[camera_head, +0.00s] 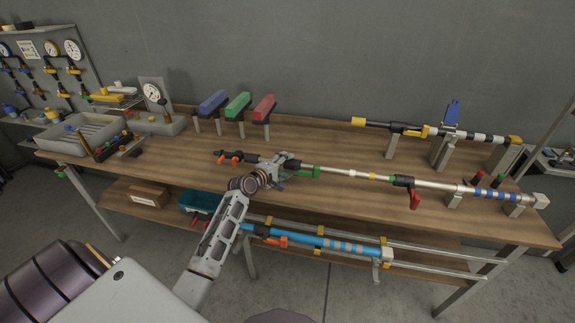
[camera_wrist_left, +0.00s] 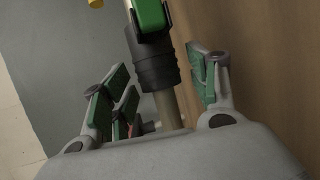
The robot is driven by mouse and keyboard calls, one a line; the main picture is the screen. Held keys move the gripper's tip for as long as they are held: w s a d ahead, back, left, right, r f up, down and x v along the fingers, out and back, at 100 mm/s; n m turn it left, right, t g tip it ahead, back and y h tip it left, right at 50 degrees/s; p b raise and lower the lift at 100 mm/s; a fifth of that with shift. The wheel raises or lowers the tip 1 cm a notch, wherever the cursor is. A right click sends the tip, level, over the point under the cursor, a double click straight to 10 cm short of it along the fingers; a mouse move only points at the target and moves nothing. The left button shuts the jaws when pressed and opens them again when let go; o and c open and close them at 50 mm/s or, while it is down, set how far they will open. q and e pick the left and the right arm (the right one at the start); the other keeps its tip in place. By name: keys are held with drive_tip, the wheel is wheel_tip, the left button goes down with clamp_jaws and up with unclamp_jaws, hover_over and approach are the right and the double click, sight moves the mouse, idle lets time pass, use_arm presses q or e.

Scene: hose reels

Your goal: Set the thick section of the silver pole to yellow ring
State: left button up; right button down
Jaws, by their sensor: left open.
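The silver pole (camera_head: 345,174) lies across the front of the workbench, with a black end (camera_head: 240,158) at the left. A green lever clamp (camera_head: 309,172) sits near my left gripper, and a red lever clamp (camera_head: 414,197) farther right. A yellow ring (camera_head: 373,177) shows on the silver tube between the two clamps. My left gripper (camera_head: 284,166) is at the pole, just left of the green clamp. In the left wrist view, the green lever (camera_wrist_left: 150,14) and black collar (camera_wrist_left: 157,68) show beyond its open, green-padded fingers. The tube passes between them; contact is unclear. My right gripper is out of view.
A blue pole (camera_head: 320,243) lies below the bench's front edge. A yellow-and-black pole (camera_head: 470,135) rests on stands at the back right. Blue, green and red blocks (camera_head: 238,105) stand at the back. A grey tray (camera_head: 85,133) is at the left. Bare wood lies behind the silver pole.

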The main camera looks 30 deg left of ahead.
use_arm(q)
drive_tip(key=shift+x, duration=0.8)
drive_tip(key=shift+c, duration=0.4)
clamp_jaws()
